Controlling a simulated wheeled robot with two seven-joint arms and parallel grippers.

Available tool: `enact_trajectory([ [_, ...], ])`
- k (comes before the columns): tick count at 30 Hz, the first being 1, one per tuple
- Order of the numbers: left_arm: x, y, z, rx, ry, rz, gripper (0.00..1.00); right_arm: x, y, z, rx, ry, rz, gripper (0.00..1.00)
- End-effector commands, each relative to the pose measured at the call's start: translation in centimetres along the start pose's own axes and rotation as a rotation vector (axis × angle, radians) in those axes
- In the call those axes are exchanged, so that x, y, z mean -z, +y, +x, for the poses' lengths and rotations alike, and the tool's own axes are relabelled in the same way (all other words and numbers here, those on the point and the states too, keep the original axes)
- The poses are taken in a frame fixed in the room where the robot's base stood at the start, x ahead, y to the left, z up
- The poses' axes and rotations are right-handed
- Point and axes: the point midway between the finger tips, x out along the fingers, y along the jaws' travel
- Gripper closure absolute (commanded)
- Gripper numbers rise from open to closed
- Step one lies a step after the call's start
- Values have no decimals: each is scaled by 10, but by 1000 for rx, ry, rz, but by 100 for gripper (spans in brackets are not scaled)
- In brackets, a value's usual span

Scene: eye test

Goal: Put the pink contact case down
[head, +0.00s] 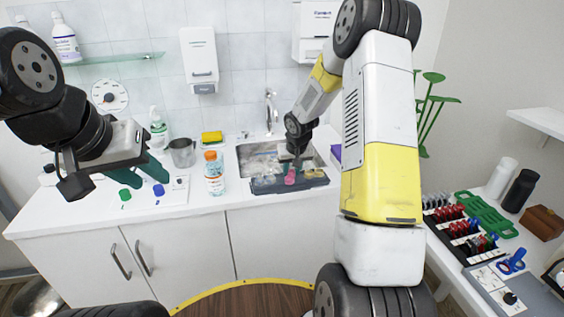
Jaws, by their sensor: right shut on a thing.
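The pink contact case (290,176) is in my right gripper (294,163), low over the dark tray (262,188) at the front edge of the sink. I cannot tell whether the case touches the tray. The gripper's fingertips are small and partly hidden here. My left gripper (137,174) hangs above the left part of the counter, with its teal fingers apart and nothing seen between them. Below it, a green case (125,195) and a blue case (159,190) lie on a white card.
An orange-capped bottle (214,178) stands just left of the tray. A metal cup (182,153), a soap bottle (158,130) and a yellow sponge (212,138) stand behind. The faucet (270,110) rises behind the sink (250,157). A side table with racks is at right.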

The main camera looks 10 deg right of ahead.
Motion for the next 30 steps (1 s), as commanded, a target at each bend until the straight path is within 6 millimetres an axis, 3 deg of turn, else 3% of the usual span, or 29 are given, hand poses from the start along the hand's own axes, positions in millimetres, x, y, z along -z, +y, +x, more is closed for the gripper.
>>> enact_trajectory([
  [1,0,0,0,0,0,0,64,-1,-1,2,1,-1,-1,100],
  [2,0,0,0,0,0,0,64,-1,0,1,1,0,0,66],
  [4,0,0,0,0,0,0,64,-1,0,1,1,0,0,53],
  [5,0,0,0,0,0,0,64,-1,0,1,0,0,0,50],
  [17,0,0,0,0,0,0,64,1,0,-6,0,1,1,50],
  [30,0,0,0,0,0,0,64,1,0,-92,-1,3,1,50],
])
